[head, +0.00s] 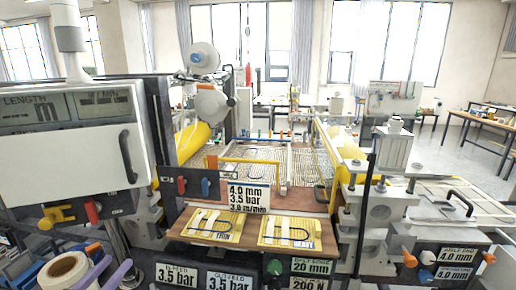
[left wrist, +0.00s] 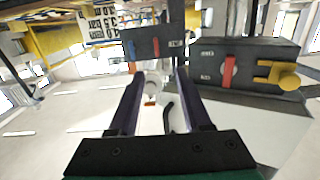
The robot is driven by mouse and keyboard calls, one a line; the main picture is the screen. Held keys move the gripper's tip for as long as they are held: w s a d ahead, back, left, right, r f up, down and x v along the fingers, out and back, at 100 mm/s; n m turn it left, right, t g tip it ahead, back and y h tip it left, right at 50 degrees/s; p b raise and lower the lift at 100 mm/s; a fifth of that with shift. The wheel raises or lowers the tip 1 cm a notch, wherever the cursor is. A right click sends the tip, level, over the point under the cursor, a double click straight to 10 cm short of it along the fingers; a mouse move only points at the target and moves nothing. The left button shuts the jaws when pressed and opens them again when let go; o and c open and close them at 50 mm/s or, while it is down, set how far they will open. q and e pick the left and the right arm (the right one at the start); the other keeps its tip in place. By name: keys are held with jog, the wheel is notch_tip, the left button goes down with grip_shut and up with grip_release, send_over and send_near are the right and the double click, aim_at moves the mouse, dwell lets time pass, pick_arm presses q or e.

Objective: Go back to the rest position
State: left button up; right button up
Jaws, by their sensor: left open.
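My left gripper (head: 113,265) shows at the lower left edge of the head view as two purple fingers, spread apart. It is beside a white roll (head: 65,270), in front of the lamination machine. In the left wrist view the open gripper (left wrist: 158,76) has nothing between its fingers. A grey control box with a red lever (left wrist: 228,68) and a yellow knob (left wrist: 285,76) is beyond it on the right. My right gripper is not seen in either view.
The laminator has a display panel (head: 62,120), a yellow roller (head: 193,142) and a mesh bed (head: 250,160). Two yellow sample cards (head: 212,229) (head: 287,233) lie on its front wooden board (head: 180,227). A dark post (head: 367,205) stands to the right. Pale floor shows in the wrist view.

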pick_arm(q)
notch_tip(320, 180, down, 13)
jog(key=s+n+g+y, duration=0.1)
jog(key=s+g+y, duration=0.15)
jog(key=g, duration=0.35)
jog(key=s+d+f+m+g, duration=0.2)
jog(key=s+d+f+g, duration=0.6)
jog(key=s+f, duration=0.25)
notch_tip(320, 180, down, 20)
jog(key=b, duration=0.3)
jog(key=s+a+f+g+b, duration=0.1)
jog(key=s+f, duration=0.8)
jog(key=f, duration=0.2)
jog(key=s+a+f+g+b, duration=0.1)
jog(key=s+a+f+b, duration=0.1)
jog(key=s+f, duration=0.7)
notch_tip(320, 180, down, 3)
jog(key=shift+s+a+f+h, duration=0.15)
jog(key=shift+s+a+h, duration=0.1)
jog(key=shift+h, duration=0.1)
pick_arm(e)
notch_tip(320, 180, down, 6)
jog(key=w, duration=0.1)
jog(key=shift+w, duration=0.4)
